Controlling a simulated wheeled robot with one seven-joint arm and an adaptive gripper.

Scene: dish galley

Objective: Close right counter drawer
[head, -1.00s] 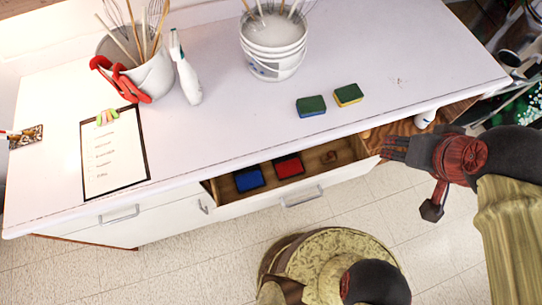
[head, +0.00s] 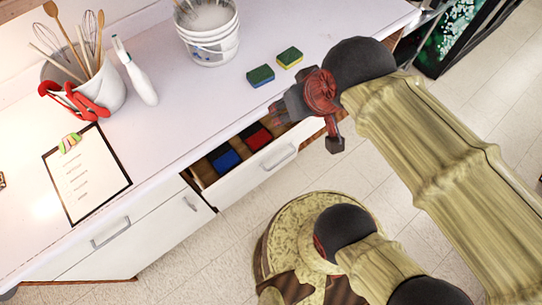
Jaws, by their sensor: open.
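The counter drawer (head: 255,172) with a white front and a metal handle (head: 280,157) stands partly open below the counter edge. A blue item (head: 223,158) and a red item (head: 255,137) lie inside it. My gripper (head: 279,113) is open, with its dark fingers over the right end of the drawer opening near the counter edge. It hides that end of the drawer, and I cannot tell whether it touches it.
The white counter (head: 175,110) holds two sponges (head: 260,76), a white bucket (head: 208,45), a utensil pail (head: 105,88), a spray bottle (head: 138,80) and a clipboard (head: 88,178). A closed white front with a handle (head: 110,233) is left of the drawer. The tiled floor (head: 210,255) in front shows free room.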

